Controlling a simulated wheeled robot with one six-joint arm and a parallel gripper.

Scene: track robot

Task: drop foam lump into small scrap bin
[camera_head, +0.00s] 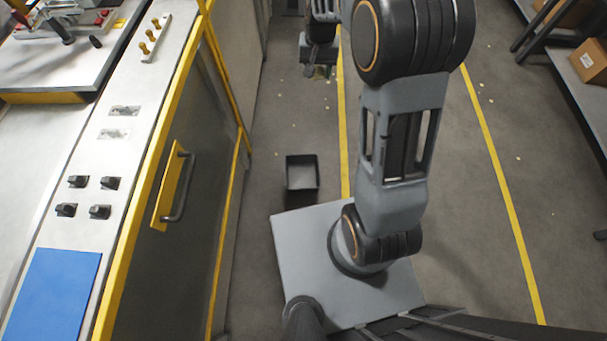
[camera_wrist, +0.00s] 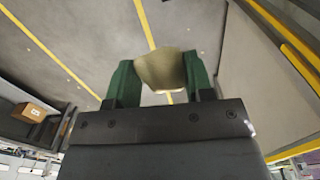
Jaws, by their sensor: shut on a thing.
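The foam lump (camera_wrist: 163,71) is pale yellow-beige and sits between the two green fingers of my gripper (camera_wrist: 162,78) in the wrist view. My gripper is shut on it. In the head view my gripper (camera_head: 318,72) is small and partly hidden by the wrist, held out over the aisle floor, and the lump is hard to make out there. A small dark open-topped bin (camera_head: 302,173) stands on the floor just beyond my base, nearer to me than the gripper. Its visible inside looks empty. The bin does not show in the wrist view.
A machine bench with a yellow-edged cabinet (camera_head: 200,170) and a protruding handle runs along the left. Shelving with a cardboard box (camera_head: 590,60) stands at the right; a box (camera_wrist: 34,111) also shows in the wrist view. The floor between yellow lines is mostly clear, with scattered small bits.

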